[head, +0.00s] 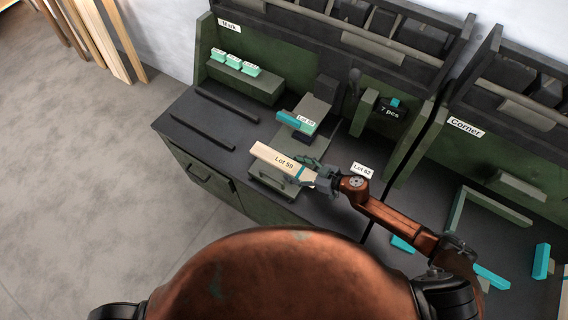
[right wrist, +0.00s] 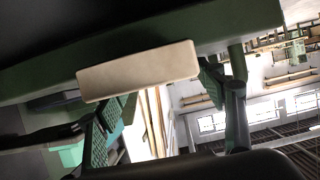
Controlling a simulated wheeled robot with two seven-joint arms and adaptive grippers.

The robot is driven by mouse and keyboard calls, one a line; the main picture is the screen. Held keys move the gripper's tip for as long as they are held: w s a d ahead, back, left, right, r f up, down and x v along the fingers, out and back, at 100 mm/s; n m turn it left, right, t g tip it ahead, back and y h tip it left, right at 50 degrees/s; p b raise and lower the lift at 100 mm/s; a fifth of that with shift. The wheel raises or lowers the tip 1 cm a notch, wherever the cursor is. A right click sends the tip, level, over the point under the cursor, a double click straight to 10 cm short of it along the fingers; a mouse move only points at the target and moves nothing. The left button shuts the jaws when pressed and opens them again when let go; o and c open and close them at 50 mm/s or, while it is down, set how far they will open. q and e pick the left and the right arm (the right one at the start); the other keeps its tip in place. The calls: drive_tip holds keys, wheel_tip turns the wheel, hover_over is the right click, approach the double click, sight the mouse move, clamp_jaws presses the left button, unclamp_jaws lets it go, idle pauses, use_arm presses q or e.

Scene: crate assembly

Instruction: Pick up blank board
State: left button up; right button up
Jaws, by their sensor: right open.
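A pale beige board (head: 272,157) tagged "Lot 59" lies near the front edge of the dark bench, by a grey-green fixture. In the right wrist view a plain pale board (right wrist: 140,70), with no marking on its visible face, spans the space in front of the fingers. My right gripper (head: 310,178) is at the board's right end in the head view. Its two fingers (right wrist: 163,95) stand apart, not closed on the board. Whether they touch it I cannot tell. My left gripper is not in view.
A marking device (head: 316,110) with a teal piece (head: 291,121) stands behind the board. Several mint blocks (head: 235,62) sit on a green ledge at the back left. Two dark rails (head: 203,132) lie on the left bench.

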drive_tip(key=c, duration=1.3)
drive_tip(key=shift+c, duration=0.2)
drive_tip(key=shift+r, duration=0.15)
